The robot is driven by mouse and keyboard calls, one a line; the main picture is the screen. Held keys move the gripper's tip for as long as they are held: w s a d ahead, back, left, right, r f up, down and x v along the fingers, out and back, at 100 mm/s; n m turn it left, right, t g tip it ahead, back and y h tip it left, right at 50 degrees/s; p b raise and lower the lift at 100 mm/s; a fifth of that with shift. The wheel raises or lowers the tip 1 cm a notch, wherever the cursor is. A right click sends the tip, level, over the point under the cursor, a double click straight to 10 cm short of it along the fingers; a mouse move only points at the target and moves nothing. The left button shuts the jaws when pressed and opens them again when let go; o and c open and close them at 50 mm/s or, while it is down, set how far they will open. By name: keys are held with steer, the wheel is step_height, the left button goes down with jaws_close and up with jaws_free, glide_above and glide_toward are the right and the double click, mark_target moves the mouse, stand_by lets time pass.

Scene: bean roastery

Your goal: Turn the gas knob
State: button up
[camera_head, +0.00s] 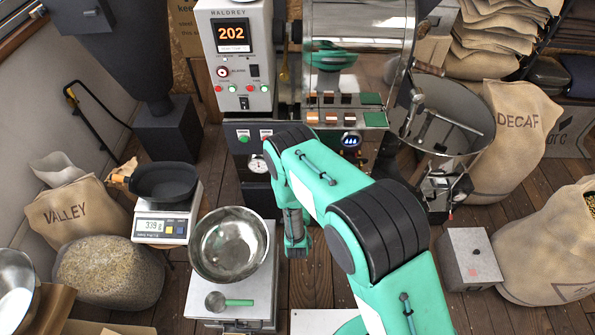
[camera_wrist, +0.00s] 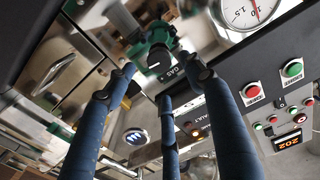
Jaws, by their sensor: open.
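The gas knob (camera_wrist: 158,60) is a dark round knob on a green valve body, with a "GAS" label beside it in the wrist view. My gripper (camera_wrist: 160,80) shows as several blue fingers, spread apart and empty. The knob sits beyond the fingertips, roughly between the left and right ones. I cannot tell whether any finger touches it. In the head view my green arm reaches toward the front of the roaster (camera_head: 232,60). The knob and my fingers are not visible there.
A pressure gauge (camera_wrist: 242,12) and red and green buttons (camera_wrist: 251,91) are close to the knob. In the head view, a steel bowl (camera_head: 230,245) and a green-handled scoop (camera_head: 228,302) are left of my arm. A cooling drum (camera_head: 440,115) is at the right.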

steer(key=w+b, duration=0.1)
steer(key=w, duration=0.6)
steer(key=shift+w, duration=0.25)
steer(key=c, duration=1.1)
steer(key=shift+n, duration=0.4)
steer(key=n, duration=0.4)
steer(key=shift+a, duration=0.15)
steer(key=shift+c, duration=0.3)
steer(key=n, duration=0.5)
steer(key=shift+a, duration=0.1)
steer(key=shift+r, duration=0.1)
steer(key=o, duration=1.2)
steer(key=shift+c, duration=0.2)
